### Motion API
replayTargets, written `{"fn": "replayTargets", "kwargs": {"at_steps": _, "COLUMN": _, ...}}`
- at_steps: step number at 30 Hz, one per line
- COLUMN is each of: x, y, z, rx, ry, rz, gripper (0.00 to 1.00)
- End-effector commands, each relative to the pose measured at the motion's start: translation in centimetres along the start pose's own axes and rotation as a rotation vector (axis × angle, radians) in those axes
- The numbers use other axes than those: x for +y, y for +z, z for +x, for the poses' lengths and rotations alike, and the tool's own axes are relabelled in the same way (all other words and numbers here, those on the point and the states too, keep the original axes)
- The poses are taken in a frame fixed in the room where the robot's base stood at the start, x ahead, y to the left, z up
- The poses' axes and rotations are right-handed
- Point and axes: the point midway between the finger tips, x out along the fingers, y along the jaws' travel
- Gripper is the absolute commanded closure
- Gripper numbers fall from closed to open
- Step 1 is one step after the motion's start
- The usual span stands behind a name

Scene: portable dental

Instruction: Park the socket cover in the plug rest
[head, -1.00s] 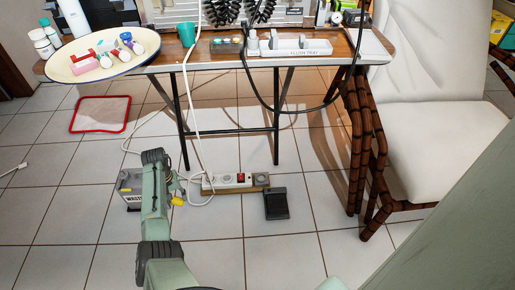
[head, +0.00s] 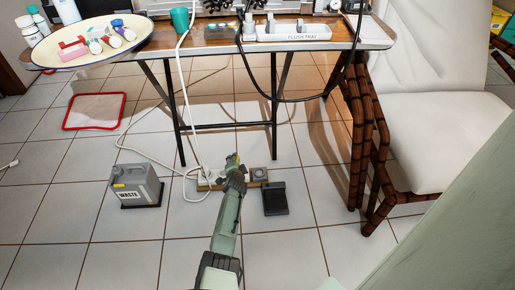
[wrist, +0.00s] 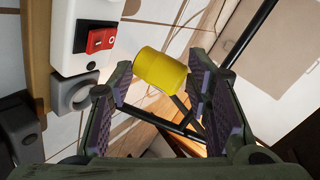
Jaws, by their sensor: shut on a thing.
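The yellow cylindrical socket cover (wrist: 160,70) is held between the fingertips of my gripper (wrist: 162,82) in the wrist view. In the head view my gripper (head: 236,166) is over the power strip area and mostly hides the cover. A grey square holder with a round recess (wrist: 75,93), which looks like the plug rest, sits beyond the end of the white power strip (wrist: 86,58). It also shows in the head view (head: 259,174), just right of my gripper. The cover is apart from the holder.
The strip has a red switch (wrist: 101,40) and lies on a wooden board (wrist: 37,50). A black pedal (head: 275,198) lies right of the board. A grey waste can (head: 138,185) stands left. A white cable (head: 183,100) hangs down to the strip. Table legs stand behind.

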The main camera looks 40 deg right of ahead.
Motion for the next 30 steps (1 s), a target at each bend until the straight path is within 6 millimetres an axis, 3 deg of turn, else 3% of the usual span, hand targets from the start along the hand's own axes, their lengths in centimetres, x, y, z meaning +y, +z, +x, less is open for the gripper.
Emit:
{"fn": "replayTargets", "kwargs": {"at_steps": 6, "x": 1.8, "y": -4.2, "z": 0.2, "rx": 0.162, "ry": -0.029, "rz": 0.071, "gripper": 0.78}}
{"fn": "replayTargets", "kwargs": {"at_steps": 15, "x": 3.6, "y": -8.1, "z": -0.2, "rx": 0.300, "ry": -0.045, "rz": 0.121, "gripper": 0.78}}
{"fn": "replayTargets", "kwargs": {"at_steps": 20, "x": 4.2, "y": -8.8, "z": -0.2, "rx": 0.328, "ry": -0.047, "rz": 0.130, "gripper": 0.78}}
{"fn": "replayTargets", "kwargs": {"at_steps": 30, "x": 6.3, "y": -8.0, "z": 1.1, "rx": 0.328, "ry": -0.047, "rz": 0.127, "gripper": 0.78}}
